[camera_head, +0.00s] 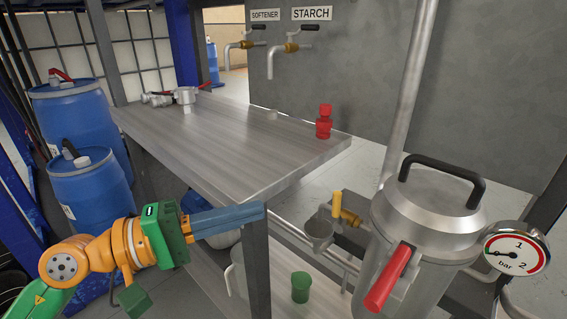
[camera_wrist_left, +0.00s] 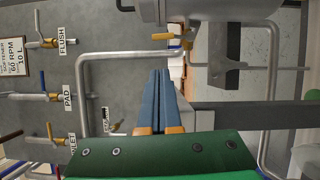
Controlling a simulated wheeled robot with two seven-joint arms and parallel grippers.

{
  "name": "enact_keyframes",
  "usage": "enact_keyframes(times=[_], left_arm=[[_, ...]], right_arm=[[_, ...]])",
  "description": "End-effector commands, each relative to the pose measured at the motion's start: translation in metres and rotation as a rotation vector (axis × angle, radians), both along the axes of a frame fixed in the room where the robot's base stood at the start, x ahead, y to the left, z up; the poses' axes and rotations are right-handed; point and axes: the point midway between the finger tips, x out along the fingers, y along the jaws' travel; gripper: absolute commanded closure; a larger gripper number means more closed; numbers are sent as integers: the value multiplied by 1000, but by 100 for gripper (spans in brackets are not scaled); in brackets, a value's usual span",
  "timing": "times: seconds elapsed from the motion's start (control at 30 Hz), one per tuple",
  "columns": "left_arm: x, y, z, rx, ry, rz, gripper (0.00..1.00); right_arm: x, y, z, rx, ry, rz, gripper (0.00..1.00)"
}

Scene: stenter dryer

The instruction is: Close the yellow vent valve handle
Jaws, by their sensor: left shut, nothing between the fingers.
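The yellow vent valve handle (camera_head: 336,205) stands upright on a small brass valve (camera_head: 351,217), left of the steel pressure vessel (camera_head: 425,215). In the left wrist view the yellow handle (camera_wrist_left: 162,36) lies level in the picture, ahead of the fingertips, beside the vessel. My left gripper (camera_head: 262,210) has long blue fingers pressed together with nothing between them. It points right, toward the valve, beside the table's front corner, and is apart from the handle. The shut fingers also show in the left wrist view (camera_wrist_left: 158,75). My right gripper is in neither view.
A metal table (camera_head: 220,135) and its leg (camera_head: 256,265) stand close to my left gripper. A grey funnel cup (camera_head: 318,230) sits below the handle. The vessel has a red lever (camera_head: 388,278) and a gauge (camera_head: 515,252). A green cup (camera_head: 301,287) stands below.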

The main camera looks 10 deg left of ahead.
Motion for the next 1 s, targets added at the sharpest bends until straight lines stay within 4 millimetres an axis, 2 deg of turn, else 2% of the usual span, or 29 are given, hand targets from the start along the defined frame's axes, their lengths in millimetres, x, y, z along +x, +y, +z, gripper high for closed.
enact_keyframes(times=[0.13,0.3,0.5,0.67,1.0], left_arm=[[10,-21,8,-2,-3,-5,100],[28,-52,9,-5,1,-2,100],[42,-77,5,-2,1,-1,100],[46,-84,2,1,0,0,100],[46,-85,2,16,-13,0,100]], right_arm=[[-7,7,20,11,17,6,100],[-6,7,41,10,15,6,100],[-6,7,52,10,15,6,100],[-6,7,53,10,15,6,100],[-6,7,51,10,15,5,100]])
